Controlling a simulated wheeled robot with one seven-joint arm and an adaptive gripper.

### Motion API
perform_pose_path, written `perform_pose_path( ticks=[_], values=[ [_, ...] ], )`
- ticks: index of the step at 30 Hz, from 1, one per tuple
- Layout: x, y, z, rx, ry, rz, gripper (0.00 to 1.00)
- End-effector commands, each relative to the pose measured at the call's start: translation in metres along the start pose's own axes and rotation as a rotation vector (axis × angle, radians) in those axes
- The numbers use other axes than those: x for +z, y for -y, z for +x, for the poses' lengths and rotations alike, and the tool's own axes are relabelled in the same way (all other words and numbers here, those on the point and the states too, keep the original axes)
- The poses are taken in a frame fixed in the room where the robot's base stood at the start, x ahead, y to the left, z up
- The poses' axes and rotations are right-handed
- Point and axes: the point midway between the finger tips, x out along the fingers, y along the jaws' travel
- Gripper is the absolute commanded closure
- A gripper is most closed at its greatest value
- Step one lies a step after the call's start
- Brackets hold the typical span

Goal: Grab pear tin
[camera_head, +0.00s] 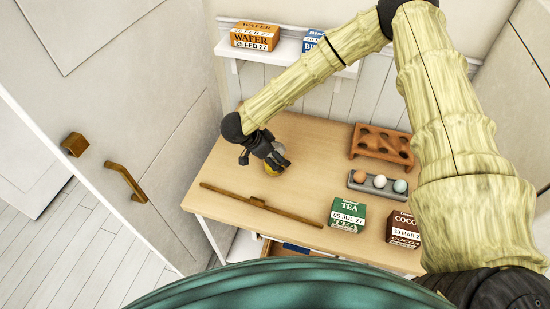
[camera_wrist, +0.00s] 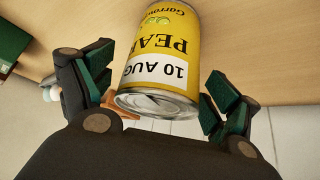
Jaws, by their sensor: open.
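The pear tin (camera_wrist: 160,55) is a yellow can with a white band reading "10 AUG" and a bare metal end, seen in the wrist view between my fingers. In the head view only a small yellow part of the tin (camera_head: 271,171) shows beneath my gripper, on the wooden table (camera_head: 305,135). My gripper (camera_head: 277,160) is open, with one finger on each side of the tin. In the wrist view my gripper (camera_wrist: 157,100) shows gaps between both fingers and the can. Most of the tin is hidden by my gripper in the head view.
A green tea box (camera_head: 345,214) and a brown cocoa box (camera_head: 404,230) stand at the front right. An egg holder (camera_head: 366,187) and a brown rack with holes (camera_head: 362,147) lie behind them. A wafer box (camera_head: 255,36) sits on the wall shelf (camera_head: 272,50).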

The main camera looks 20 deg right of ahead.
Motion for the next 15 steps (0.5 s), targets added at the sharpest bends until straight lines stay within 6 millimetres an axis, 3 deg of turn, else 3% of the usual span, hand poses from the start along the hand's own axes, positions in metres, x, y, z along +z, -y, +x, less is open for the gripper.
perform_pose_path(
  ticks=[3,13,15],
  values=[
    [0.0001,0.0000,-0.0001,0.000,0.000,0.000,0.13],
    [0.0001,0.0000,-0.0002,0.000,0.000,0.000,0.73],
    [-0.0002,0.0002,-0.0007,0.000,0.000,0.000,0.76]
  ],
)
